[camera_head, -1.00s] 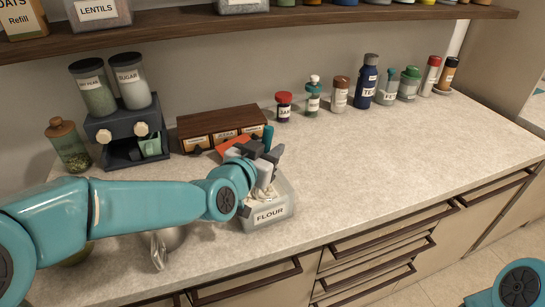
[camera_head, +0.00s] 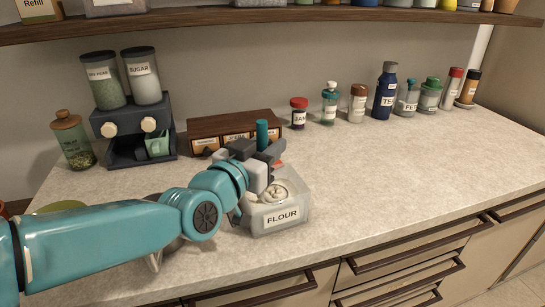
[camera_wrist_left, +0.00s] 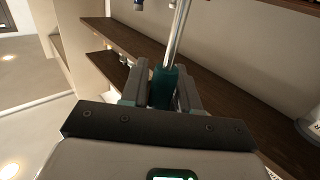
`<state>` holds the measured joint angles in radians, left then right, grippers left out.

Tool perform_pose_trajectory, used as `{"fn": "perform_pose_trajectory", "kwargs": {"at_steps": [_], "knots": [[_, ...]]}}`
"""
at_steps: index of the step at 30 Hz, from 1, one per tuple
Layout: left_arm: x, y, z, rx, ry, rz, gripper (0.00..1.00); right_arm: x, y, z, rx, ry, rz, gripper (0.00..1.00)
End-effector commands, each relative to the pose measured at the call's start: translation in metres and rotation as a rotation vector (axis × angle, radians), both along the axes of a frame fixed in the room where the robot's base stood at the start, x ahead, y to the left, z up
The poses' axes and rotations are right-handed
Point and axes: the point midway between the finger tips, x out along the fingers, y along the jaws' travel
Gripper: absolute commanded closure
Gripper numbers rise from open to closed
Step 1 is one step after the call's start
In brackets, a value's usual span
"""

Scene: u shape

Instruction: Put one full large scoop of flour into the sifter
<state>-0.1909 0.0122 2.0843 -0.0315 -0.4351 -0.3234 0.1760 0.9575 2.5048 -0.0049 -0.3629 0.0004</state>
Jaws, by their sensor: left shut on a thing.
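My left gripper (camera_head: 262,160) is over the back left of the flour container and is shut on a teal handle (camera_head: 262,133) that stands upright. In the left wrist view, the same handle (camera_wrist_left: 165,86) sits between the fingers with a metal shaft (camera_wrist_left: 180,32) beyond it. I take it for the scoop; its bowl is not visible. The clear flour container (camera_head: 281,219), labelled FLOUR, is open with white flour (camera_head: 277,191) inside. A shiny, partly hidden thing (camera_head: 154,261) shows below my left arm; I cannot tell whether it is the sifter. My right gripper is not in view.
A dark dispenser (camera_head: 133,128) with two jars stands at the back left, beside a wooden drawer box (camera_head: 235,124). Several jars and bottles line the wall. A green rim (camera_head: 60,206) shows behind my arm. The counter to the right (camera_head: 390,165) is clear.

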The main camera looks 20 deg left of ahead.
Motion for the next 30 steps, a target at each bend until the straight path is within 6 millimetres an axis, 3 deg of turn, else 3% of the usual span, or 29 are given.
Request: {"fn": "perform_pose_trajectory", "kwargs": {"at_steps": [3, 6, 30], "knots": [[-0.004, 0.003, -0.002, -0.015, -0.020, 0.000, 1.00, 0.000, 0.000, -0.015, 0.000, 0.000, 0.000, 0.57], [-0.004, 0.003, 0.018, -0.013, -0.018, 0.000, 1.00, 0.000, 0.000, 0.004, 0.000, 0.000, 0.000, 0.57], [-0.006, 0.005, 0.096, -0.012, -0.017, 0.000, 1.00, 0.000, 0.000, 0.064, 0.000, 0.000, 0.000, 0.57]]}}
